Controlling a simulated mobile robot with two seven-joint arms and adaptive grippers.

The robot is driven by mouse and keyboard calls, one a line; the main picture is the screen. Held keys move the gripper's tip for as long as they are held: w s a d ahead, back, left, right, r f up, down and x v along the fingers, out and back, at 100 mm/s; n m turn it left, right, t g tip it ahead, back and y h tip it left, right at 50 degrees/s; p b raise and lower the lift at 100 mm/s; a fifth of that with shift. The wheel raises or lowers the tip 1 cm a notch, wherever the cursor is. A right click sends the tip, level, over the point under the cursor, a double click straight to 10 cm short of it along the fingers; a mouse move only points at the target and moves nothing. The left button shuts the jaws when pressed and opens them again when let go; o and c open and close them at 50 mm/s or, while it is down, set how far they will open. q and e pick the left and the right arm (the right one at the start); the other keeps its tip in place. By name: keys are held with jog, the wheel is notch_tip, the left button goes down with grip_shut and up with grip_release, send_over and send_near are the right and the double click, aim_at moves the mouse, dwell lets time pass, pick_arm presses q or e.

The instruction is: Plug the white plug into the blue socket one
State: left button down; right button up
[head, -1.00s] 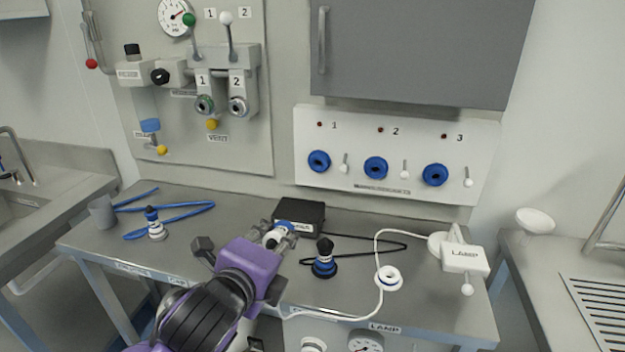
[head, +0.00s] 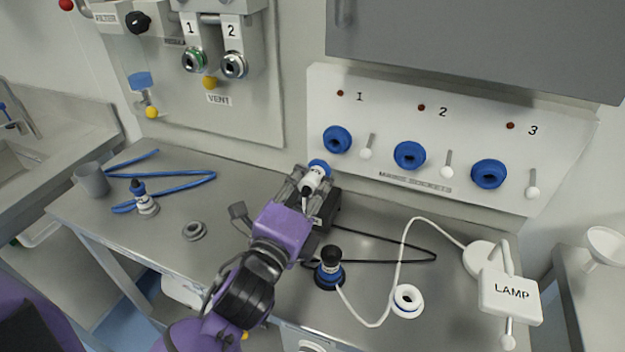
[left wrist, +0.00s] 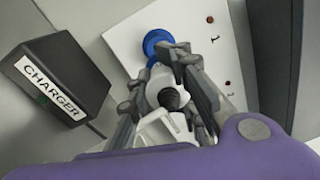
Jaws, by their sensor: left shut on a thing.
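My left gripper (head: 314,178) is shut on a white plug (head: 312,180) with a blue end (head: 319,167). It holds the plug above the charger, just below and left of blue socket one (head: 337,139), seemingly apart from it. In the left wrist view the white plug (left wrist: 160,84) sits between the fingers (left wrist: 172,88). My right gripper is not in view.
Blue socket two (head: 410,155) and socket three (head: 488,174) lie to the right on the white panel. The black charger (left wrist: 55,80) stands close beside the gripper. A black-and-blue plug (head: 329,268), a white ring (head: 407,300) and the lamp (head: 510,296) with white cord are on the bench.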

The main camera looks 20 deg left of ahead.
aim_at(322, 166)
pick_arm(q)
jog(key=shift+w+r+p, duration=0.1)
jog(key=shift+r+p, duration=0.2)
jog(key=shift+p, duration=0.35)
jog(key=shift+w+f, duration=0.1)
jog(key=shift+w, duration=0.2)
jog(key=w, duration=0.2)
jog(key=shift+w+f, duration=0.1)
jog(key=shift+w, duration=0.25)
jog(key=shift+w+d+f+p, duration=0.1)
jog(key=shift+w+p, duration=0.2)
jog(key=shift+w, duration=0.85)
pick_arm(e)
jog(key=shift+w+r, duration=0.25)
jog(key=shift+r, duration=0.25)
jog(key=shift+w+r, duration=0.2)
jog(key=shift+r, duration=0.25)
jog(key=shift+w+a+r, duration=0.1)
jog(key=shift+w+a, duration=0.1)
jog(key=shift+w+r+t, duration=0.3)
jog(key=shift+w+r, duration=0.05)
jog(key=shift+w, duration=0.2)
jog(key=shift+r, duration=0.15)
pick_arm(q)
jog(key=shift+p, duration=0.3)
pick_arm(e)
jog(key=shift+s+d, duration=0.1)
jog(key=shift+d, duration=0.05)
